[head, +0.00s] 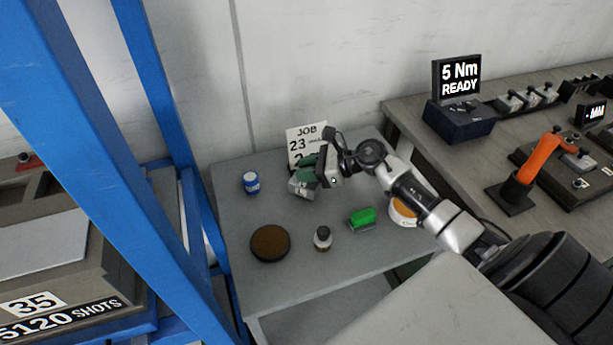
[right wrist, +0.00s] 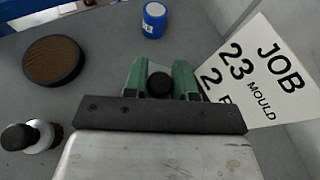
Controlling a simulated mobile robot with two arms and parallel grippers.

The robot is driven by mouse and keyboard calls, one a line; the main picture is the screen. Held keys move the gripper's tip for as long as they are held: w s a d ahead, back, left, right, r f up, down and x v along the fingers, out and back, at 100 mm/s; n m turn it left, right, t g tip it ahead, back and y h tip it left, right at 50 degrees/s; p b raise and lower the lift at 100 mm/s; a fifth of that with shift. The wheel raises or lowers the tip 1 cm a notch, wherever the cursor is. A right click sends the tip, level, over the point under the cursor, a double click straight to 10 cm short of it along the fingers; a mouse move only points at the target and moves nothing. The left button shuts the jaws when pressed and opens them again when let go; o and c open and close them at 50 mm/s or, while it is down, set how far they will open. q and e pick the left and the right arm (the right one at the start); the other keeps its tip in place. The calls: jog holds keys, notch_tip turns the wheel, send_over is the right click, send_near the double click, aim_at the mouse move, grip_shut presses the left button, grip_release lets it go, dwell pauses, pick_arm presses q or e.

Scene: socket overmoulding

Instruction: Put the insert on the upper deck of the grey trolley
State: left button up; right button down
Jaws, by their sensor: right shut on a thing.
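The grey trolley's upper deck (head: 215,190) is a flat grey surface against the wall. My right gripper (head: 308,172) is over the back middle of this deck, its green fingers pointing down. It is shut on the insert (head: 300,187), a small grey metal piece seen below the fingers. In the right wrist view, a round black knob (right wrist: 160,85) sits between the green fingertips (right wrist: 160,75); the fingers and palm hide most of the insert. I cannot tell whether the insert touches the deck. My left gripper is not in view.
On the deck are a blue can (head: 251,182), a brown disc (head: 270,243), a small bottle (head: 322,238), a green block (head: 362,219) and an orange-and-white round item (head: 403,211). A job card (head: 305,135) stands behind the gripper. A blue frame (head: 165,110) rises left; a workbench (head: 405,110) stands right.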

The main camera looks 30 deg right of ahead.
notch_tip(320, 180, down, 3)
jog(key=shift+r, duration=0.2)
jog(key=shift+f, duration=0.15)
jog(key=c, duration=0.9)
grip_release()
jog(key=b+v, duration=0.1)
jog(key=v, duration=1.1)
